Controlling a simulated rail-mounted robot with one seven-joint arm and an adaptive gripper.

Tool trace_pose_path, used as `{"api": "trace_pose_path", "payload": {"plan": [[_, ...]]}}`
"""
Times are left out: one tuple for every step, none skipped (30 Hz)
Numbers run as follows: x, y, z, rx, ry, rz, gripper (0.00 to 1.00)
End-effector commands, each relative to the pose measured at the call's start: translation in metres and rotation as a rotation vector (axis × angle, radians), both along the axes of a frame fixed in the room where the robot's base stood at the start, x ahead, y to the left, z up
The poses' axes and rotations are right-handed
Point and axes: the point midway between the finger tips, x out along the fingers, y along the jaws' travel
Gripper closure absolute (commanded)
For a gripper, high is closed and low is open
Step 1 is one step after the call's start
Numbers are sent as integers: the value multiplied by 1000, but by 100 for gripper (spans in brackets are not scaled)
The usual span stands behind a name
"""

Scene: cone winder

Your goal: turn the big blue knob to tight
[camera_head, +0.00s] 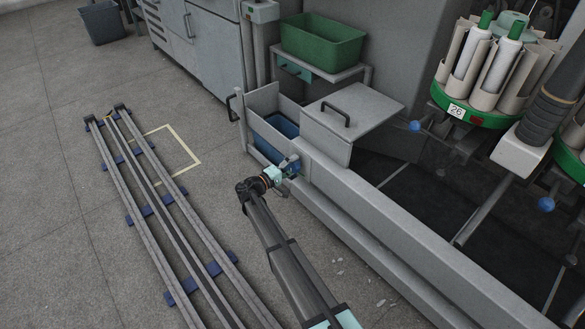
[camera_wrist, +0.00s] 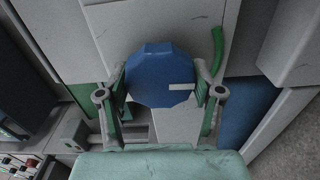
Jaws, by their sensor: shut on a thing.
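The big blue knob (camera_wrist: 158,80) fills the middle of the wrist view; it is many-sided, with a notch-like tab at its top and a white mark on its right side. My gripper (camera_wrist: 160,92) has one finger on each side of the knob and is shut on it. In the head view my gripper (camera_head: 288,168) is at the grey machine's front panel, and only a bit of the blue knob (camera_head: 296,165) shows beside it. No marking for tight can be read in either view.
A grey open bin (camera_head: 262,100) with a blue inside and a lid with a black handle (camera_head: 336,115) stand just above the gripper. A long grey beam (camera_head: 400,235) runs to the lower right. Floor rails (camera_head: 150,200) lie at left, with bare floor between.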

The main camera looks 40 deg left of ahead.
Motion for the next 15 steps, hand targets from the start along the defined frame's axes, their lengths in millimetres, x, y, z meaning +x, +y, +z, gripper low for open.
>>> {"api": "trace_pose_path", "payload": {"plan": [[2, 0, -1, 24, -4, 1, 69], [2, 0, -1, 37, -7, 1, 69], [2, 0, -1, 54, -10, 1, 69], [2, 0, -1, 64, -12, 1, 69], [2, 0, 0, 75, -14, 1, 69], [2, 0, 0, 86, -16, 1, 69], [2, 0, 0, 92, -17, 1, 69], [2, 0, 0, 99, -19, 1, 69], [3, 0, 0, 107, -20, 1, 69], [3, 0, 0, 111, -21, 1, 69], [3, 0, 0, 114, -22, 1, 69], [3, 0, 0, 117, -22, 1, 69], [3, 0, 0, 119, -22, 1, 69], [3, 0, 0, 120, -23, 1, 69], [3, 0, 1, 121, -23, 1, 69]]}}
